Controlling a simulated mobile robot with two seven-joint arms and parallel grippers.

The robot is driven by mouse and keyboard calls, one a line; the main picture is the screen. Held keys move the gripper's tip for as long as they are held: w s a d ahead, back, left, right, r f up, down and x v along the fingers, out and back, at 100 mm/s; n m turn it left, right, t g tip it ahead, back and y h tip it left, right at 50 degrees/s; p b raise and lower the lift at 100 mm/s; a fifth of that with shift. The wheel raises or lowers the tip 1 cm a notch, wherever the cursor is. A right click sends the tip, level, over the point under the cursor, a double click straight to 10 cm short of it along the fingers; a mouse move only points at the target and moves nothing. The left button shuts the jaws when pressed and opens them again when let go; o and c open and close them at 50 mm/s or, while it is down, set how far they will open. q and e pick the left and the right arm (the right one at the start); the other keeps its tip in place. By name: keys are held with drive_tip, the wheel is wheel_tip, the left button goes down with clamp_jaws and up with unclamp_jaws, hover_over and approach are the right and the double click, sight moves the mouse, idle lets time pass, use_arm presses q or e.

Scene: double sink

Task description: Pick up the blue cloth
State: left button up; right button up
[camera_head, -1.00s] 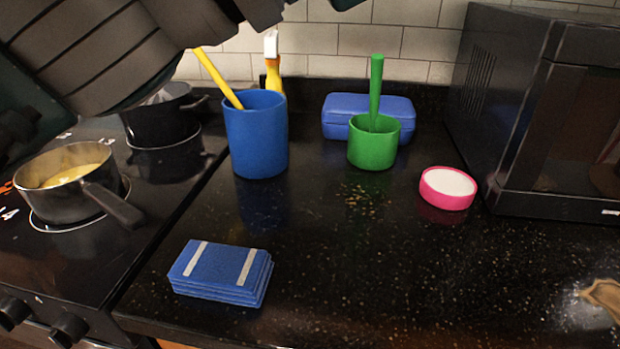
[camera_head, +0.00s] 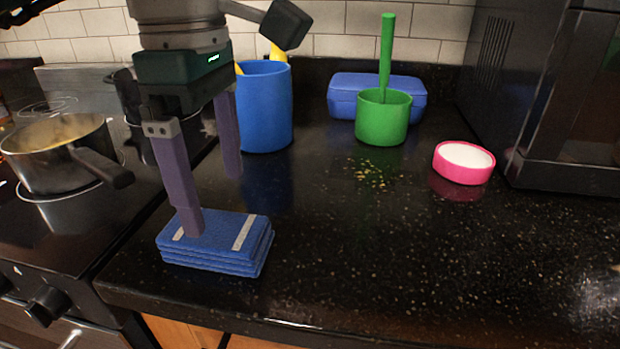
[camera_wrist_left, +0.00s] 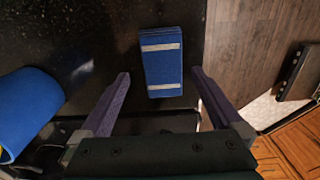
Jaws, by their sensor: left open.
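The blue cloth (camera_head: 222,251) is a folded stack with two pale stripes. It lies flat on the black counter near its front left edge, beside the stove. My left gripper (camera_head: 212,205) points down over the counter with its two purple fingers spread. In the head view one finger overlaps the cloth's left part; whether they touch is unclear. In the left wrist view the cloth (camera_wrist_left: 162,65) lies ahead of and between the open fingers of my left gripper (camera_wrist_left: 160,78), with nothing held. My right gripper is not in view.
A blue cup (camera_head: 266,110) stands behind the gripper. A green cup (camera_head: 382,118), blue box (camera_head: 345,95), pink-rimmed dish (camera_head: 463,165) and dark appliance (camera_head: 560,90) stand farther right. A pot (camera_head: 50,155) sits on the stove at left. The front right counter is mostly clear.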

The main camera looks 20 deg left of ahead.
sight(216, 227)
use_arm(q)
drive_tip(key=f, duration=0.5)
drive_tip(key=shift+s+a+f, duration=0.2)
drive_tip(key=shift+s+a, duration=0.1)
drive_tip(key=shift+a, duration=0.05)
drive_tip(key=shift+f, duration=0.35)
drive_tip(key=shift+c, duration=0.2)
drive_tip(key=c, duration=1.1)
drive_tip(key=shift+r, duration=0.1)
drive_tip(key=shift+c, duration=0.2)
drive_tip(key=shift+w, duration=0.1)
wheel_tip(216, 227, up, 20)
drive_tip(key=p, duration=0.3)
